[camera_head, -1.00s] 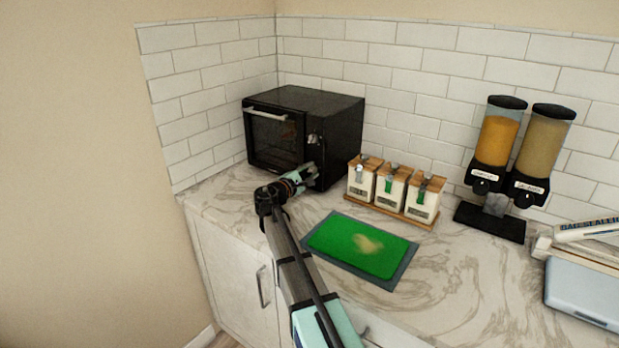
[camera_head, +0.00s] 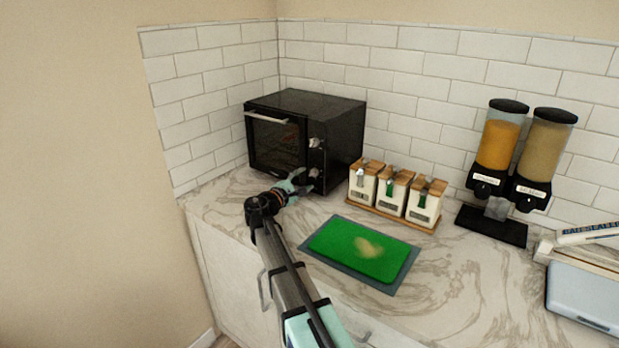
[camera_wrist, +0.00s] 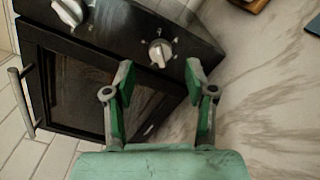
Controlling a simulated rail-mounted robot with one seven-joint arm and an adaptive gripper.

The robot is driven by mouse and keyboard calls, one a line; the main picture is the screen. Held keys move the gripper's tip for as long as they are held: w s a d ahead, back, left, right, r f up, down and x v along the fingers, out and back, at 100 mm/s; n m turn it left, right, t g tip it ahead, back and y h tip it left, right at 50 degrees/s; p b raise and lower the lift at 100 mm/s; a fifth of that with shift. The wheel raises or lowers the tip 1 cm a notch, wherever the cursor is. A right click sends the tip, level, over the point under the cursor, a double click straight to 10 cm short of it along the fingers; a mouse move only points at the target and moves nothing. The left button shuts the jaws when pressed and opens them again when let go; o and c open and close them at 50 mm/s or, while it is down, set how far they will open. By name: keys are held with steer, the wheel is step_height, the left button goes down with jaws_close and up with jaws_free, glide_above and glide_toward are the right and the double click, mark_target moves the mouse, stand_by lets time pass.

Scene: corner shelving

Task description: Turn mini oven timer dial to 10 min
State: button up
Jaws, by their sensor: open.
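The black mini oven (camera_head: 340,130) stands in the counter corner, its door left of a dial panel. In the head view an upper dial (camera_head: 315,143) and a lower dial (camera_head: 314,173) show. In the wrist view one pale dial (camera_wrist: 160,52) lies beyond and between my fingertips; another dial (camera_wrist: 70,11) is cut by the top edge. Small marks ring the dials, but I cannot read them or tell which is the timer. My gripper (camera_head: 304,181) is open and empty in front of the lower panel, and also shows in the wrist view (camera_wrist: 160,75), apart from the dial.
A green mat with a grey border (camera_head: 332,238) lies on the marble counter right of my arm. Several white canisters (camera_head: 392,192) stand on a wooden tray right of the oven. Two dispensers (camera_head: 518,155) and a pale blue box (camera_head: 585,293) are farther right.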

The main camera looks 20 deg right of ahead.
mark_target(312, 174)
steer(key=v, duration=0.7)
steer(key=shift+s+a, duration=0.15)
steer(key=shift+a, duration=0.05)
steer(key=shift+a+r, duration=0.1)
steer(key=s+a+n+p, duration=0.2)
steer(key=a+p, duration=0.2)
steer(key=p, duration=0.5)
steer(key=p+x, duration=0.5)
steer(key=x, duration=1.1)
steer(key=shift+d, duration=0.2)
jaws_close()
